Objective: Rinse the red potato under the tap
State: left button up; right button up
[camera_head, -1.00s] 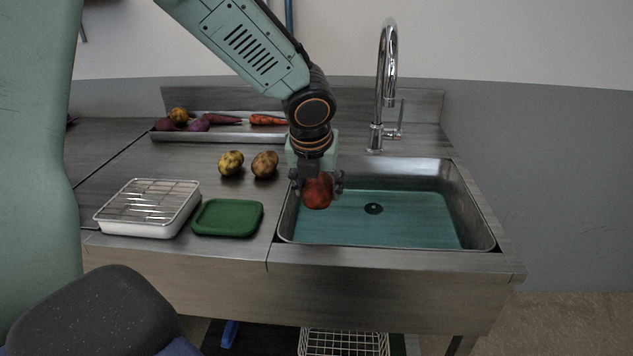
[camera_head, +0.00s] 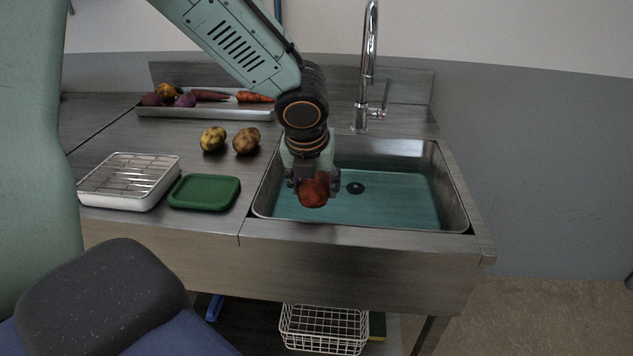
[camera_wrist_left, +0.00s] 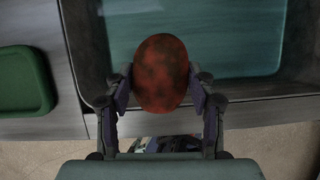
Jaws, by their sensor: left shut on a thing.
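The red potato (camera_head: 314,191), with dark patches on its skin, is held between the fingers of my left gripper (camera_head: 312,182). In the left wrist view the potato (camera_wrist_left: 161,73) sits between both fingertips. The gripper points down over the left front part of the sink (camera_head: 452,190), near its front rim. The chrome tap (camera_head: 368,60) rises behind the sink, to the right of and beyond the potato. No water shows coming from it; its spout end is hard to make out. My right gripper is not in view.
A green board or lid (camera_head: 204,192) and a white tray with a wire rack (camera_head: 130,182) lie left of the sink. A metal tray (camera_head: 205,113) of vegetables stands at the back. The sink's right side is free.

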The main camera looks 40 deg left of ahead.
aim_at(324, 174)
pick_arm(q)
jog(key=shift+w+d+r, duration=0.15)
jog(key=shift+d+r, duration=0.05)
jog(key=shift+d, duration=0.2)
jog(key=shift+w+d+r, duration=0.1)
jog(key=shift+d+r, duration=0.1)
jog(key=shift+d, duration=0.2)
jog(key=shift+w+p, duration=0.3)
jog(key=shift+w, duration=0.05)
jog(key=shift+w+a+f+p, duration=0.3)
jog(key=shift+w+a, duration=0.1)
jog(key=shift+w, duration=0.15)
jog(key=shift+w+a+f+p, duration=0.15)
jog(key=shift+w+a+f, duration=0.2)
jog(key=shift+w, duration=0.2)
jog(key=w+d+f+p, duration=0.1)
jog(key=w+f+p, duration=0.1)
jog(key=w+p, duration=0.8)
jog(key=shift+w+d, duration=0.25)
jog(key=shift+w, duration=0.1)
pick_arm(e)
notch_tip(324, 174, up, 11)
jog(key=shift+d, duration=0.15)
pick_arm(q)
jog(key=shift+d+r, duration=0.1)
jog(key=shift+d, duration=0.05)
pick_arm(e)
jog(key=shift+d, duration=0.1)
